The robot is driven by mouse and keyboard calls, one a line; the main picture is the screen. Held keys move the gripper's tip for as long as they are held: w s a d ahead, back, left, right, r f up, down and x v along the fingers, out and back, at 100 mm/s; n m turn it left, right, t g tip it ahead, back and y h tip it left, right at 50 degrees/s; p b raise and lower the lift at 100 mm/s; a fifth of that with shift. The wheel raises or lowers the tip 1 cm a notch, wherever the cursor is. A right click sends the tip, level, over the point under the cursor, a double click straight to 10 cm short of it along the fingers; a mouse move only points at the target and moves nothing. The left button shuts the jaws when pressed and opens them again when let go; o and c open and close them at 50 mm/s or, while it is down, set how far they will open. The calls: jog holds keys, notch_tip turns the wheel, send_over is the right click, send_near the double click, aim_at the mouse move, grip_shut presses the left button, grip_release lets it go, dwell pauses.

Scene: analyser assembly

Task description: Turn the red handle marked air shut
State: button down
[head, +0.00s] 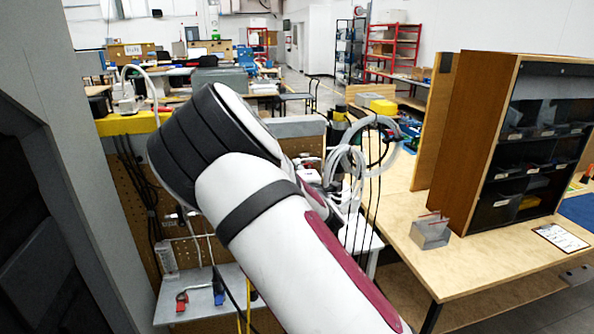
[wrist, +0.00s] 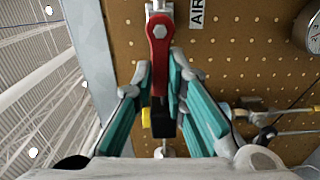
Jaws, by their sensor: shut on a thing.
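The red handle (wrist: 158,50) hangs from a silver valve fitting in the wrist view, its long part pointing down the picture. A white label reading AIR (wrist: 197,12) is on the pegboard just right of it. My gripper (wrist: 160,82) has its teal fingers on both sides of the handle's lower part and is shut on it. In the head view my own arm hides the gripper and the handle.
The brown pegboard (wrist: 240,70) lies close behind the handle. A round gauge (wrist: 314,36) is at the right edge, and a yellow part (wrist: 146,118) is below the fingertips. In the head view, a wooden table (head: 480,255) and cabinet (head: 470,145) stand at right.

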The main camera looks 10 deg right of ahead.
jog(key=r+m, duration=0.1)
jog(key=m, duration=0.2)
jog(key=d+r+m+p, duration=0.1)
jog(key=m, duration=0.3)
jog(key=d+r+m+p, duration=0.1)
jog(key=m, duration=0.3)
jog(key=shift+r, duration=0.1)
jog(key=m, duration=0.2)
jog(key=d+m, duration=0.1)
jog(key=shift+r, duration=0.25)
jog(key=shift+d+m, duration=0.25)
jog(key=shift+m, duration=0.6)
jog(key=shift+d+m, duration=0.25)
jog(key=shift+m, duration=0.6)
jog(key=c, duration=1.6)
grip_release()
